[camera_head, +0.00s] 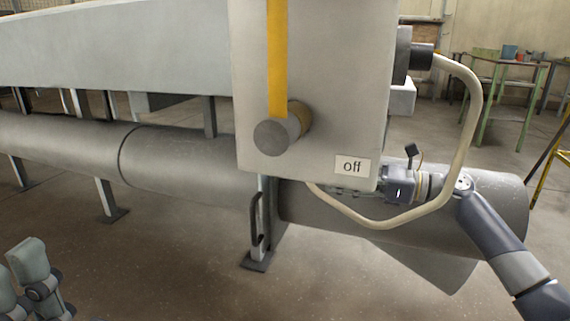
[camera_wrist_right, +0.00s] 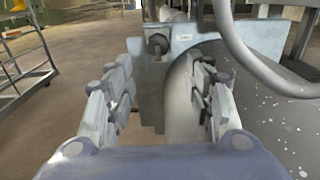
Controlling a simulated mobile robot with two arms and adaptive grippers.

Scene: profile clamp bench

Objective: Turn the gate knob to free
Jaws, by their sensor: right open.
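A round grey knob (camera_head: 275,132) sticks out of the front of a grey box (camera_head: 330,80) in the head view, below a yellow stripe. A label reading "off" (camera_head: 352,167) sits to its lower right. My right gripper (camera_head: 350,191) is at the box's lower right edge, apart from this knob and partly hidden. In the right wrist view, the right gripper (camera_wrist_right: 160,100) is open and empty. A dark round knob (camera_wrist_right: 157,44) on a pale panel shows beyond its fingers; I cannot tell if it is the same knob. What looks like part of my left gripper (camera_head: 38,275) is at bottom left.
A pale cable (camera_head: 470,140) loops from the box's right side, close to my right wrist. A large horizontal pipe (camera_head: 190,160) runs behind the box. A black handle (camera_head: 256,218) is on a post below. A green table (camera_head: 495,90) stands far back. Floor at lower centre is clear.

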